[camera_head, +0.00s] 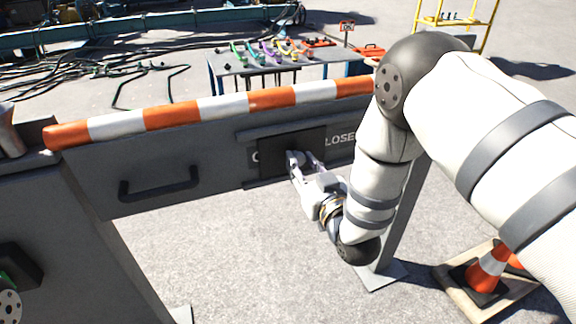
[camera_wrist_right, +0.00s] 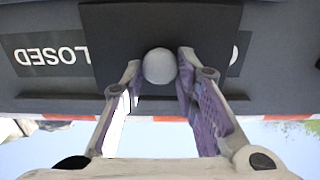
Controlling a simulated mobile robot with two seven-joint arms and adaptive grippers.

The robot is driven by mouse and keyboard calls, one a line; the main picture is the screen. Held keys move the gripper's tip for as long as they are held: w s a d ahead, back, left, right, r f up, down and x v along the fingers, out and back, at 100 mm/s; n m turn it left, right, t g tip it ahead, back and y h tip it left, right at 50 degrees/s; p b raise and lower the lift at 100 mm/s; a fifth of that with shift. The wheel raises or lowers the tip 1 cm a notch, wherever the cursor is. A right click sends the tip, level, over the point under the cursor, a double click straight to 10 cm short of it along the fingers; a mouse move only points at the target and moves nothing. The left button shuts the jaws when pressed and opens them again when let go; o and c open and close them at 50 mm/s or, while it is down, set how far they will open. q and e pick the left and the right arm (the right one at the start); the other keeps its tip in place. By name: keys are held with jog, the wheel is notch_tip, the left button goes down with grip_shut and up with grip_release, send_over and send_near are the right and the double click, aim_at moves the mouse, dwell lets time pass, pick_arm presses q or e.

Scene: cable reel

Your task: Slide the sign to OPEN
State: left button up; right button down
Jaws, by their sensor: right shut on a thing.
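The sign is a dark strip on the grey barrier panel, with a black sliding plate (camera_head: 270,158) over its middle. "LOSED" (camera_head: 340,139) shows right of the plate and part of one white letter shows at its left edge. In the right wrist view the sign is upside down, with "LOSED" (camera_wrist_right: 50,56) left of the plate (camera_wrist_right: 115,40). My right gripper (camera_head: 301,160) is shut on the plate's round grey knob (camera_wrist_right: 159,66), one finger on each side. My left gripper is not in view.
The barrier has an orange-and-white striped top rail (camera_head: 221,106) and a black handle (camera_head: 160,184) left of the sign. A table with coloured tools (camera_head: 275,66) stands behind. A traffic cone (camera_head: 488,270) stands at lower right. Cables (camera_head: 60,72) lie at back left.

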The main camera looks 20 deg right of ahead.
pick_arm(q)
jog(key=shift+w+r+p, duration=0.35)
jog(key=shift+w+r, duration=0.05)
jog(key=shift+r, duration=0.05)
pick_arm(e)
jog(key=d, duration=1.3)
jog(key=shift+w, duration=0.2)
jog(key=shift+d, duration=0.1)
jog(key=c, duration=1.3)
grip_release()
jog(key=shift+d, duration=0.1)
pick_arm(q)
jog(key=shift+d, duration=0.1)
pick_arm(e)
jog(key=s, duration=1.2)
jog(key=shift+d, duration=0.1)
